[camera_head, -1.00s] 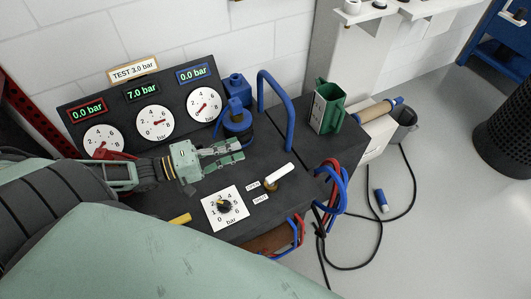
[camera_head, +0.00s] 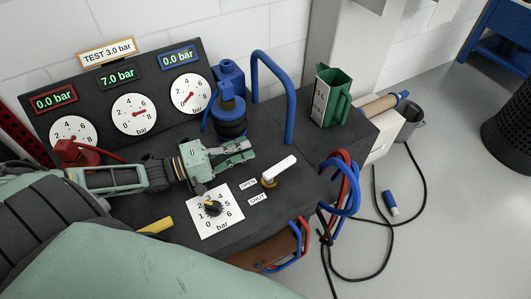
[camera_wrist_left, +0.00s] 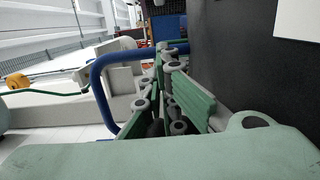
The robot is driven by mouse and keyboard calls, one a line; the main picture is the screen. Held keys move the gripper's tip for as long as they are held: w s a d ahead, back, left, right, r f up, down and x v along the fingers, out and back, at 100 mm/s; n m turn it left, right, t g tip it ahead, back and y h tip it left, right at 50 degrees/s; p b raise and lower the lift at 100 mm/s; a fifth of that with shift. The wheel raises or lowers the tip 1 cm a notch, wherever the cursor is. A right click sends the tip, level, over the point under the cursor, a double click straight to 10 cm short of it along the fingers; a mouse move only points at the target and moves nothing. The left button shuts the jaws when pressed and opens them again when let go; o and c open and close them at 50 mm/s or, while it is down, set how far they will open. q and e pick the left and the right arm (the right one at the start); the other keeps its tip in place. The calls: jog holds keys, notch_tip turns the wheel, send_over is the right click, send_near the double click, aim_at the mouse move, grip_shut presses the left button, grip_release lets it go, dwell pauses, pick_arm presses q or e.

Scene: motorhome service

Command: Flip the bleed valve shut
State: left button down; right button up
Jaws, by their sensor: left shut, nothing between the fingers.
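The bleed valve has a white lever (camera_head: 280,168) on a brass body (camera_head: 269,182), on the dark bench top. The lever slants up and to the right in the head view. An OPEN label (camera_head: 248,184) and a SHUT label (camera_head: 258,199) lie left of and below its base. My left gripper (camera_head: 248,152) is shut and empty above the bench, left of the lever and apart from it. Its linked fingers also show in the left wrist view (camera_wrist_left: 166,98), where I cannot make out the lever. My right gripper is not in view.
A black knob on a white dial plate (camera_head: 214,212) sits left of the valve. A blue regulator (camera_head: 229,115) and a blue tube rail (camera_head: 288,100) stand behind. Red and blue hoses (camera_head: 345,185) hang at the right edge. A gauge panel (camera_head: 120,92) stands at the back left.

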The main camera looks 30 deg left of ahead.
pick_arm(q)
jog(key=x, duration=0.5)
jog(key=shift+s+d+b, duration=0.1)
jog(key=shift+d+b, duration=0.15)
jog(key=shift+b, duration=0.05)
jog(key=shift+s+d, duration=0.6)
jog(key=shift+d, duration=0.4)
jog(key=shift+s+d, duration=0.2)
jog(key=shift+d, duration=0.35)
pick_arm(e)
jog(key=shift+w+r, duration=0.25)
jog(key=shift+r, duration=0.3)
pick_arm(q)
jog(key=shift+p, duration=0.35)
jog(key=shift+w+d+r+p, duration=0.1)
jog(key=shift+d+p, duration=0.65)
jog(key=shift+p, duration=0.05)
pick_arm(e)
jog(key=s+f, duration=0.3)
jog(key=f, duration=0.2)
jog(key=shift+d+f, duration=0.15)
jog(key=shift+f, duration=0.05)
pick_arm(q)
notch_tip(320, 180, up, 10)
